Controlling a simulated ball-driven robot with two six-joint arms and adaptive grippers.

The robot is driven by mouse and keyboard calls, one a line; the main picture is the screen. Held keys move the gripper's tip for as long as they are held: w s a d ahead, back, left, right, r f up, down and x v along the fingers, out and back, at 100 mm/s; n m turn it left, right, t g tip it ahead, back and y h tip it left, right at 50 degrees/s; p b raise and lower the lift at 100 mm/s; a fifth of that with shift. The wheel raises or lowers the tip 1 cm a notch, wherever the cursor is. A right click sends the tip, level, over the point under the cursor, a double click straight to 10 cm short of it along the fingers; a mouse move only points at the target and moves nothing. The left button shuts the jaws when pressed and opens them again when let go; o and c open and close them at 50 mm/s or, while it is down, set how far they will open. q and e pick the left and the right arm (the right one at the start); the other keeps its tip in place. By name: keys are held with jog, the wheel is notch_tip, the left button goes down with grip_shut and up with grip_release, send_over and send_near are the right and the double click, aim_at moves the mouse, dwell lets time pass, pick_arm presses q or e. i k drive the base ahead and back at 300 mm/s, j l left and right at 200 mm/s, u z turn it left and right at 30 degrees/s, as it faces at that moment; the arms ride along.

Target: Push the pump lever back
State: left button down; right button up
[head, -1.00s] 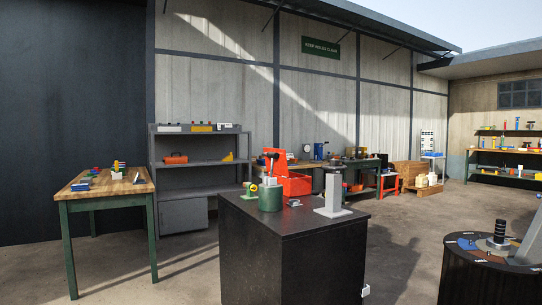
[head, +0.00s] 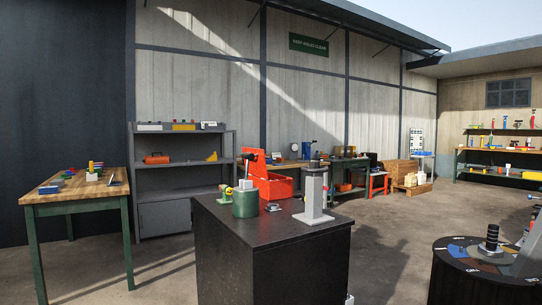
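A green cylinder (head: 246,204) stands on the near black cabinet (head: 272,222). A thin upright lever with a black knob (head: 249,158) rises above it, and this looks like the pump lever. A small yellow-green part (head: 228,191) sits at the cylinder's left side. A pale grey post (head: 314,195) with a dark round top stands on a flat plate to the right of the cylinder. Neither of my grippers shows in the head view, and nothing is seen touching the lever.
A red open box (head: 271,183) shows behind the cylinder. A wooden workbench (head: 75,188) stands at left, beside a grey shelf (head: 180,195). A black drum (head: 470,285) with a dark ribbed post stands at right. Open floor (head: 390,240) lies between cabinet and drum.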

aim_at(249, 157)
jog(key=i+l, duration=0.9)
jog(key=l, duration=0.15)
jog(key=i+l, duration=0.95)
jog(key=l, duration=0.15)
